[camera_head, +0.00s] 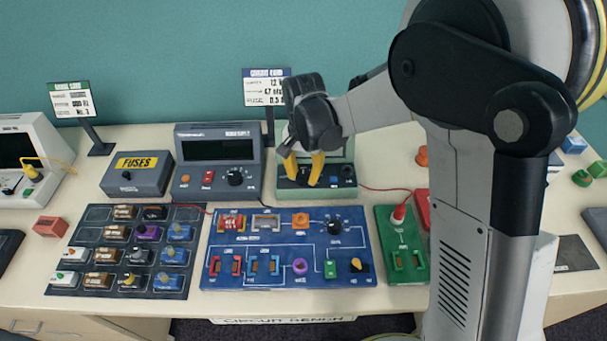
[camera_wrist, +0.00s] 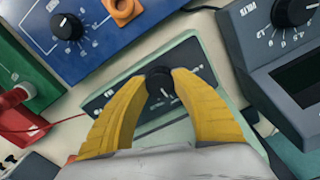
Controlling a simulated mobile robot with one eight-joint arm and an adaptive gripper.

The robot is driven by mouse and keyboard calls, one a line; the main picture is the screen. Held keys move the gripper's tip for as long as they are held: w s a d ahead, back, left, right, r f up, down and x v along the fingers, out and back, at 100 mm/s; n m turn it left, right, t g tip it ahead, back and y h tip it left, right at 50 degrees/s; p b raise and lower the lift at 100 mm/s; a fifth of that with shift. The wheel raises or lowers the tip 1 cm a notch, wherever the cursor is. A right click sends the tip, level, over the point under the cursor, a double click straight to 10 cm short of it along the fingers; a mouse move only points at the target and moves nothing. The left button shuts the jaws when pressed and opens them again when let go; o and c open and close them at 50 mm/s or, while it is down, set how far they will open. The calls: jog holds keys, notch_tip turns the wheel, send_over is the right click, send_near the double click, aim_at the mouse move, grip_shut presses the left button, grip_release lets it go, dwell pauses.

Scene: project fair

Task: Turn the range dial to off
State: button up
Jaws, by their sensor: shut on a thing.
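A pale green box (camera_head: 349,150) with a black front panel stands at the back of the table, right of the grey display unit. Its black dial (camera_wrist: 159,84) sits on that panel in the wrist view. A white pointer line shows on the dial; the markings around it are too small to read. My gripper (camera_head: 303,179), with yellow fingers, reaches down to the panel. In the wrist view my gripper (camera_wrist: 160,80) is shut on the dial, one fingertip on each side. In the head view the fingers hide the dial.
Left of the box is a grey display unit (camera_head: 216,153) with its own dial (camera_head: 235,177). A blue circuit board (camera_head: 265,276) with another black knob (camera_head: 334,226) lies in front. A red cable (camera_head: 385,190) runs right toward a green board (camera_head: 385,275).

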aim_at(304, 175)
dwell(0.4)
jog(key=o, duration=1.2)
jog(key=shift+o, duration=0.2)
jog(key=shift+r, duration=0.1)
notch_tip(304, 175, up, 12)
jog(key=s+d+r+n+t, duration=0.2)
jog(key=s+d+n+t, duration=0.2)
jog(key=s+d, duration=1.1)
jog(key=s+t, duration=0.2)
jog(key=t, duration=0.1)
jog(key=shift+s+d+r+n+b, duration=0.3)
jog(key=shift+s+r+n+b, duration=0.05)
jog(key=shift+s+n+b, duration=0.05)
